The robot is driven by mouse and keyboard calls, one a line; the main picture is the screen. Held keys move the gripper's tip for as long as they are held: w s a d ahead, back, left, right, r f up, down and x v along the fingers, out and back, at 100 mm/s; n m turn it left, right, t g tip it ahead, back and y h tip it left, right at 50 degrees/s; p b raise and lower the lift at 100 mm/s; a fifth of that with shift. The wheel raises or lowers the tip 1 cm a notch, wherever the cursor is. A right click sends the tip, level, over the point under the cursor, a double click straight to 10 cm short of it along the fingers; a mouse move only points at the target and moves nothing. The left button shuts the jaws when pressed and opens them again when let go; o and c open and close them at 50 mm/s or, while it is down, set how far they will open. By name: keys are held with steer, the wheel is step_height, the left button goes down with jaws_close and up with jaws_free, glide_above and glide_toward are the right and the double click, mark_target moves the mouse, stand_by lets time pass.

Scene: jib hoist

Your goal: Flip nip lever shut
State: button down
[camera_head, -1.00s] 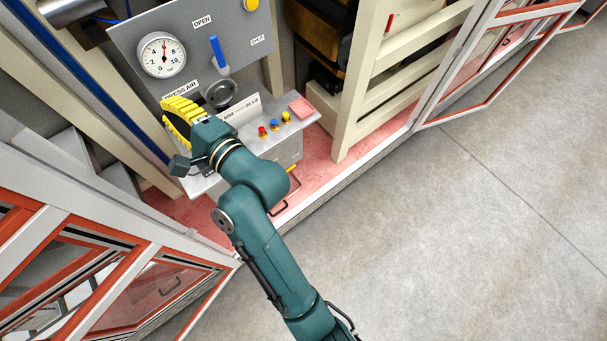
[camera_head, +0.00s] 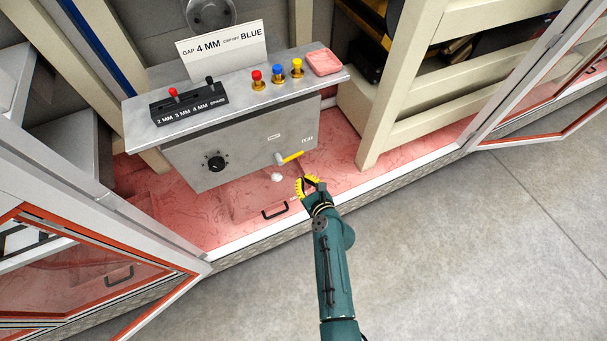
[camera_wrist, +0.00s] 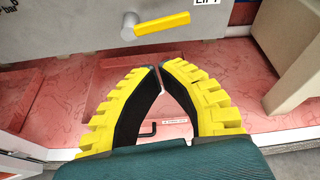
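A yellow-handled lever (camera_head: 291,157) sticks out from the front of the grey cabinet, pointing right and slightly up. In the wrist view the same lever (camera_wrist: 162,24) lies just beyond my fingertips, its round grey hub at its left end. My gripper (camera_head: 307,180) is low in front of the cabinet, just below and right of that lever, apart from it. In the wrist view my gripper's yellow fingers (camera_wrist: 159,68) meet at the tips with nothing between them. The blue lever between the OPEN and SHUT labels, seen earlier, is out of view now.
The cabinet top holds a black gap selector (camera_head: 190,103), a sign (camera_head: 222,46), coloured buttons (camera_head: 277,73) and a pink pad (camera_head: 323,62). A black knob (camera_head: 214,161) is on its front. Cream frame posts (camera_head: 385,110) stand right. Red-framed doors flank the opening.

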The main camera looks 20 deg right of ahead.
steer(key=f, duration=0.1)
steer(key=d+f+b, duration=0.2)
steer(key=f, duration=0.1)
steer(key=shift+s, duration=0.2)
steer(key=shift+a, duration=0.1)
steer(key=f+b+x, duration=0.1)
steer(key=b+x, duration=0.9)
steer(key=r+p, duration=0.3)
steer(key=r, duration=0.2)
steer(key=shift+a, duration=0.2)
steer(key=shift+d+r, duration=0.1)
steer(key=shift+d, duration=0.05)
